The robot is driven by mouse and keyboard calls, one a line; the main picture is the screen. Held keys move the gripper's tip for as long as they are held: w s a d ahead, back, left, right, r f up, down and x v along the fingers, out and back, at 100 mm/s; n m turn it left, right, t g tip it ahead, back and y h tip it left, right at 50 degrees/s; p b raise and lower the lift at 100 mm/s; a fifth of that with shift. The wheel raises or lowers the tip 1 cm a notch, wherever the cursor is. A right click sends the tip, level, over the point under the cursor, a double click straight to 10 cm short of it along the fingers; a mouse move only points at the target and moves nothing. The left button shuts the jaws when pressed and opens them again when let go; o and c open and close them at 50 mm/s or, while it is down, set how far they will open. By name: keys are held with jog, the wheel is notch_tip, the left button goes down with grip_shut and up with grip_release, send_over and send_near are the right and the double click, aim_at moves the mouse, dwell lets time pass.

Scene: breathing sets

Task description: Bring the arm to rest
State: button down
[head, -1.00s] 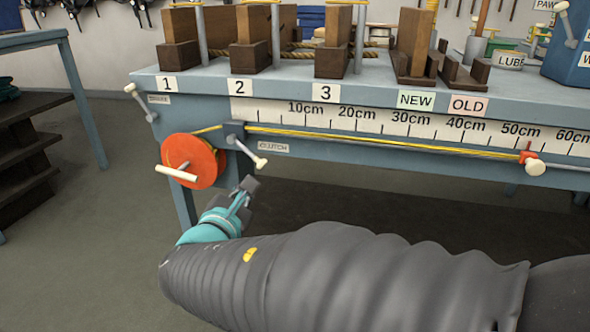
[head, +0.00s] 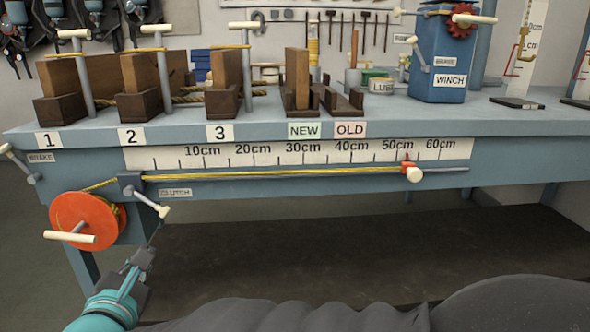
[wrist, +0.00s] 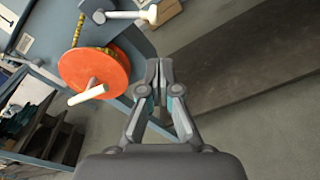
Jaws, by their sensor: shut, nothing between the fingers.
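My gripper (head: 143,259) is at the lower left of the head view, in front of the workbench (head: 330,209) and below its top. It also shows in the wrist view (wrist: 159,64), with its fingertips together and nothing between them. An orange reel (head: 84,217) with a pale crank handle is on the bench front, up and left of my gripper. The clutch lever (head: 150,204) with a white knob is just above my gripper. My gripper appears apart from both.
A yellow cord runs along the scale (head: 300,153) to a red marker and white knob (head: 413,174). Wooden blocks in numbered stands (head: 143,107) and a blue winch (head: 442,60) stand on the bench. A dark low shelf (head: 330,260) lies under it.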

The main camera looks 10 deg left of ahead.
jog(key=s+d+f+m+g+h, duration=0.1)
jog(key=d+f+m+g+h, duration=0.25)
jog(key=d+f, duration=0.35)
jog(key=s+d+f+m+g+h+p, duration=0.1)
jog(key=d+f+m+g, duration=0.15)
jog(key=d+m, duration=0.35)
jog(key=d+f+m+g+h, duration=0.2)
jog(key=d+m+g, duration=0.15)
jog(key=d, duration=0.45)
jog(key=s+d+r+m+p, duration=0.1)
jog(key=d+r+m, duration=0.1)
jog(key=d+m, duration=0.4)
jog(key=s+d+r+m+g+y+p, duration=0.1)
jog(key=s+d+r+m+p, duration=0.1)
jog(key=d+m, duration=0.4)
jog(key=s+d+r+m+y+p, duration=0.1)
jog(key=d+r+m, duration=0.3)
jog(key=d, duration=1)
jog(key=s+m, duration=0.1)
jog(key=m, duration=0.2)
jog(key=shift+r, duration=0.2)
jog(key=shift+a, duration=0.1)
